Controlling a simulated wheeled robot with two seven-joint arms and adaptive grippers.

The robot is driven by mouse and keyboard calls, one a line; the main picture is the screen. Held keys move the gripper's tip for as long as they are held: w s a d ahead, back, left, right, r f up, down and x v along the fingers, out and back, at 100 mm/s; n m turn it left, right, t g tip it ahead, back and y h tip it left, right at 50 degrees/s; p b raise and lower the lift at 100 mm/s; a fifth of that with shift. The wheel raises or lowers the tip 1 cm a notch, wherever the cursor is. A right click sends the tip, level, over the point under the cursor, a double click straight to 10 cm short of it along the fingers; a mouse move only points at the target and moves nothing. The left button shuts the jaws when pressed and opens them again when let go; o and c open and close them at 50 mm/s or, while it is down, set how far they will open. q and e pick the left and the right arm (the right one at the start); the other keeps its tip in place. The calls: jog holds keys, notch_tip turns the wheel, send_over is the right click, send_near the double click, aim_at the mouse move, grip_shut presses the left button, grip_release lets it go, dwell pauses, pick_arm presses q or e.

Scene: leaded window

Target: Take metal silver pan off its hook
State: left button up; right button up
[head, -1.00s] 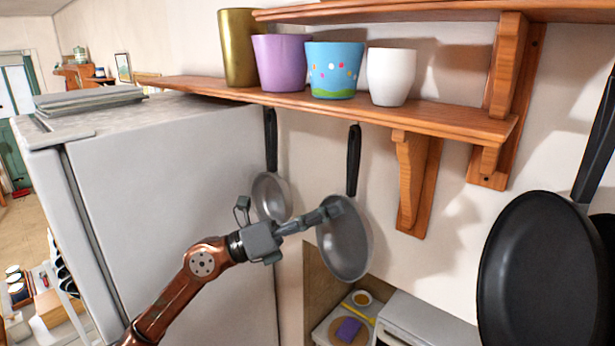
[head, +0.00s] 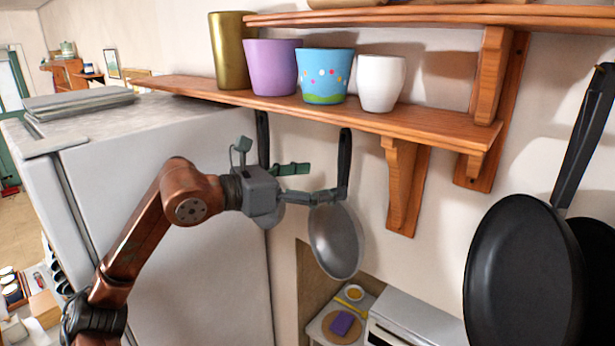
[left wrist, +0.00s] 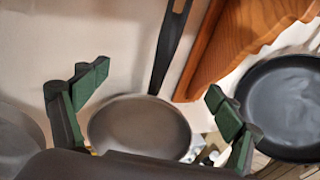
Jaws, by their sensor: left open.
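A metal silver pan (head: 336,243) with a black handle hangs under the lower wooden shelf against the wall. It also shows in the left wrist view (left wrist: 138,126), its handle rising between my fingertips in that picture. My left gripper (head: 316,182) is open, with its fingers near the lower part of this pan's handle; I cannot tell whether they touch it. It also shows in the left wrist view (left wrist: 160,97), fingers spread wide. A second silver pan (head: 270,216) hangs to the left, mostly hidden behind my gripper. My right gripper is not in view. The hooks are hidden.
The wooden shelf (head: 440,122) carries a gold, a purple, a blue and a white pot. A shelf bracket (head: 404,190) stands right of the pan. Black pans (head: 518,275) hang at the right. A fridge (head: 170,250) stands at the left. A white appliance (head: 415,325) is below.

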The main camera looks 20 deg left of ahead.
aim_at(340, 177)
pick_arm(q)
jog(key=shift+p+x, duration=0.5)
jog(key=shift+x, duration=2)
grip_shut()
jog(key=shift+r, duration=0.1)
